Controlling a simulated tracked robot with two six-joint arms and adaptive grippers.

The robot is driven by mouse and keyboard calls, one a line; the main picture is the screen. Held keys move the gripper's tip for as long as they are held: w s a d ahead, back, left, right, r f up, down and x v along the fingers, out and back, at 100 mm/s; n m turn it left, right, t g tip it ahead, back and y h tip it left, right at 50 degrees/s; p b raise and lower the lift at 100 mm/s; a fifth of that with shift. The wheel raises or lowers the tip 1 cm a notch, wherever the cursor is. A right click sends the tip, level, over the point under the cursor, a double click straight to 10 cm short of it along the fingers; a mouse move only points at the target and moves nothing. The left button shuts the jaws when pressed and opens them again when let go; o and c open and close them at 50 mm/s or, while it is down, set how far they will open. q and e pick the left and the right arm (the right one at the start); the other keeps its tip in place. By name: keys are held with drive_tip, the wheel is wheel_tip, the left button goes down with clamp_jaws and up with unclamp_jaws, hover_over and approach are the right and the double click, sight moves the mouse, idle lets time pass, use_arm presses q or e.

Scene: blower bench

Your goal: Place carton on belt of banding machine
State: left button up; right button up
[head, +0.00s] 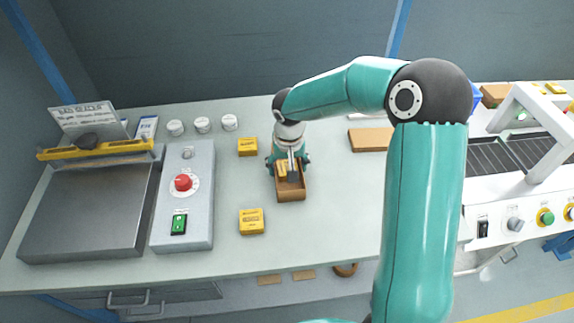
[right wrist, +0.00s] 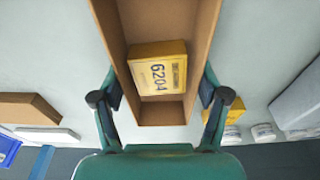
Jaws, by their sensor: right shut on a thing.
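An open brown carton (head: 291,196) is at the middle of the bench in the head view. It also fills the upper middle of the right wrist view (right wrist: 205,35). A yellow box marked 6204 (right wrist: 158,70) lies inside it. My right gripper (head: 289,166) is shut on the carton, with one finger against each side wall. I cannot tell whether the carton rests on the bench or is slightly above it. The banding machine (head: 520,190) stands at the right with its dark belt (head: 490,154) under a white arch. My left gripper is out of view.
Yellow boxes lie behind (head: 247,147) and in front (head: 251,221) of the carton. A flat brown piece (head: 370,139) lies between carton and machine. A grey control box (head: 184,225) and metal plate (head: 90,210) are at left. White jars (head: 202,124) stand at the back.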

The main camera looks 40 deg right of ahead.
drive_tip(key=shift+f, duration=0.1)
drive_tip(key=o, duration=1.2)
